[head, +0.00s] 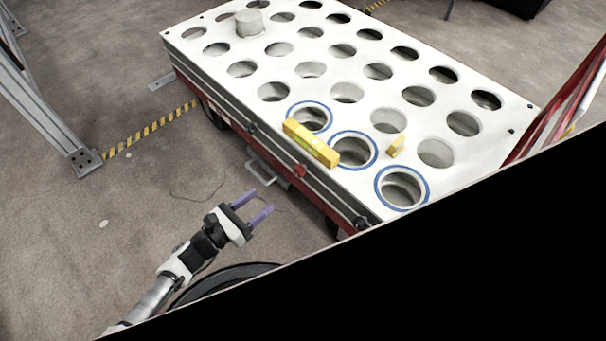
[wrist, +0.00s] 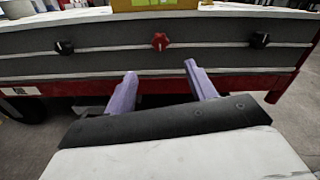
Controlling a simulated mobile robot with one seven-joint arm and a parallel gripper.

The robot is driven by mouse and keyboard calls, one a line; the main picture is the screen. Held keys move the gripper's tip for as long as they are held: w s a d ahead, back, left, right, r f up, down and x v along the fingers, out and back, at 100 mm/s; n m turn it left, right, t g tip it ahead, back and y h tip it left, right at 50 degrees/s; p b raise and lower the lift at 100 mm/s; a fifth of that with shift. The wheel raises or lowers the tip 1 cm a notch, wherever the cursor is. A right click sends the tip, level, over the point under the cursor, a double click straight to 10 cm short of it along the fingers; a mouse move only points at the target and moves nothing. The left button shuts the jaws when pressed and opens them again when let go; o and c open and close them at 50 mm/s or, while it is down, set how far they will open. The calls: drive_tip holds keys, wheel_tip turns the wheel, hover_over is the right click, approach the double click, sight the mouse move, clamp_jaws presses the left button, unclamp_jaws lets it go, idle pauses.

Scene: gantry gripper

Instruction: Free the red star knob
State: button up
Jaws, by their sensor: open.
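The red star knob (wrist: 160,41) sits on the grey side face of the cart, between two black knobs, in the wrist view. In the head view the red knob (head: 299,171) is on the cart's near side, just below the yellow level. My gripper (head: 262,205) is open and empty, with purple fingers, in front of the cart's side and apart from it. In the wrist view my gripper (wrist: 160,78) points at the side face, its fingertips below the red knob. Whether anything holds the knob from behind is hidden.
The yellow level (head: 310,143) lies along the near edge of the white perforated top (head: 225,68), above the red knob. Black knobs (wrist: 64,47) (wrist: 259,40) flank the red one. A small yellow block (head: 396,146) and a grey cylinder (head: 248,23) are on top.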

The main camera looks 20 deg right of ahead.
drive_tip(key=b+x, duration=0.1)
drive_tip(key=x, duration=1.2)
drive_tip(key=shift+d, duration=0.1)
drive_tip(key=c, duration=1)
